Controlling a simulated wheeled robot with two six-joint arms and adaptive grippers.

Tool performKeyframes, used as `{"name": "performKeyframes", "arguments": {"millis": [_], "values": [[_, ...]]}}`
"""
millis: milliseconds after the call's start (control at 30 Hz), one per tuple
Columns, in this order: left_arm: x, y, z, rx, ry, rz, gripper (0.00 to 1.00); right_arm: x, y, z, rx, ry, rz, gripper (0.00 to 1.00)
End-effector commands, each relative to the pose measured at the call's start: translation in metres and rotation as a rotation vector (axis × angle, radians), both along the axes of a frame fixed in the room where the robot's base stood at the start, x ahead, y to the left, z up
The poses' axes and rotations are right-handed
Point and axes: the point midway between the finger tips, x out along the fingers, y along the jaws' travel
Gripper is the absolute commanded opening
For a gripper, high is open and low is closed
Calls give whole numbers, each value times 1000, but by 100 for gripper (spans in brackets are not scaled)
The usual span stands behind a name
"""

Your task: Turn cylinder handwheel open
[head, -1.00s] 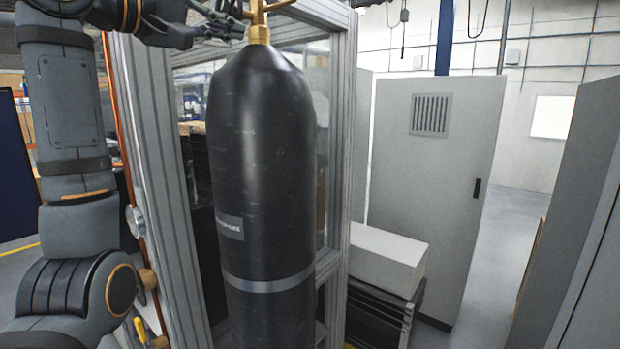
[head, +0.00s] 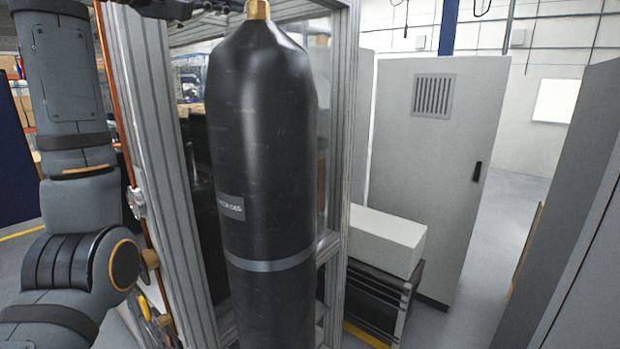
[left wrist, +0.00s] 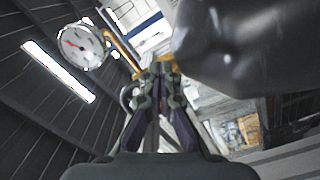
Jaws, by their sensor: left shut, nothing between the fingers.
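The black gas cylinder (head: 262,130) stands upright in the middle of the head view, with a label and a grey band. Its brass neck (head: 258,9) is cut off by the top edge, so the handwheel is out of the head view. In the left wrist view the cylinder (left wrist: 235,45) fills the upper right. A brass-coloured valve part (left wrist: 174,76) shows just behind my left fingertips; I cannot make out the handwheel. My left gripper (left wrist: 160,68) is shut and empty, close to that part; contact is unclear. My right gripper is not in view.
A round pressure gauge (left wrist: 82,45) is at the upper left of the left wrist view. An aluminium frame (head: 350,120) stands behind the cylinder. A grey cabinet (head: 435,170) and a white box (head: 385,240) are to the right. Bare floor lies beyond the cabinet.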

Motion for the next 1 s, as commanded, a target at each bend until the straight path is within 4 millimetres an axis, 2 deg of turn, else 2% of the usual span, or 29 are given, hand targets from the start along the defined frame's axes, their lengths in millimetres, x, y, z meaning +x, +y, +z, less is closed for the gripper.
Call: {"name": "performKeyframes", "arguments": {"millis": [1000], "values": [[-10, -13, 26, -1, -1, 0, 0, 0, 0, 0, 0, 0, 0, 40]]}}
